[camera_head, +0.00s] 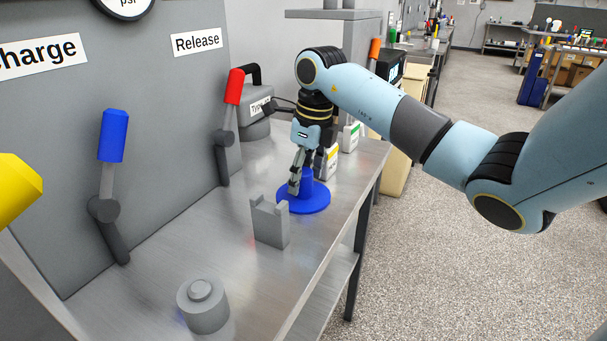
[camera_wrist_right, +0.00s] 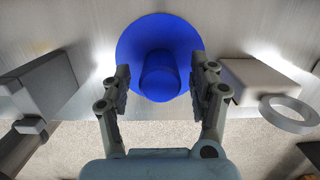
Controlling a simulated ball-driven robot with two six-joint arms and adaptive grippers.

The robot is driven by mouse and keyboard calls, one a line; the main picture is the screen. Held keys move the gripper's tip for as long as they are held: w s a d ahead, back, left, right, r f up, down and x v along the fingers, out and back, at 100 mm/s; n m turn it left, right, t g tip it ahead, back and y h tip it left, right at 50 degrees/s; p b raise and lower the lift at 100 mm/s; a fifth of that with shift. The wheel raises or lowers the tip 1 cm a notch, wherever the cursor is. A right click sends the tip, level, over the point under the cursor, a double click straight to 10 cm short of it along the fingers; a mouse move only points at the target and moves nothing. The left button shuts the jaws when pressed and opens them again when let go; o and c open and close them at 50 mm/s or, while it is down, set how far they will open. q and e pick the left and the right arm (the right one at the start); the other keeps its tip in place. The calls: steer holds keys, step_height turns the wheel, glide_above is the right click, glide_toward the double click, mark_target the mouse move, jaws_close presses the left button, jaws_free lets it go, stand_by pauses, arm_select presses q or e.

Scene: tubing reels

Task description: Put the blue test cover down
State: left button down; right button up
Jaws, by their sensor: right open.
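The blue test cover (camera_head: 304,200) stands on the metal bench top, a wide flat disc with a round stem in its middle. It also shows in the right wrist view (camera_wrist_right: 160,72), with its disc resting on the bench. My right gripper (camera_head: 298,178) reaches down over it from above. In the wrist view the fingers (camera_wrist_right: 161,84) are open, one on each side of the stem, with visible gaps between fingers and stem. My left gripper is in neither view.
A grey notched block (camera_head: 270,222) stands just in front of the cover, and a grey cylinder (camera_head: 204,306) nearer. Small labelled containers (camera_head: 327,162) stand behind it. Blue (camera_head: 113,136), red (camera_head: 235,86) and yellow (camera_head: 14,190) levers stick out from the panel at left. The bench's right edge is close.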

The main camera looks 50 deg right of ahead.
mark_target(312, 174)
step_height(312, 174, up, 12)
steer(key=s, duration=0.1)
steer(key=shift+s+d+b, duration=0.25)
steer(key=shift+s+b, duration=0.1)
steer(key=shift+b, duration=0.1)
stand_by(0.4)
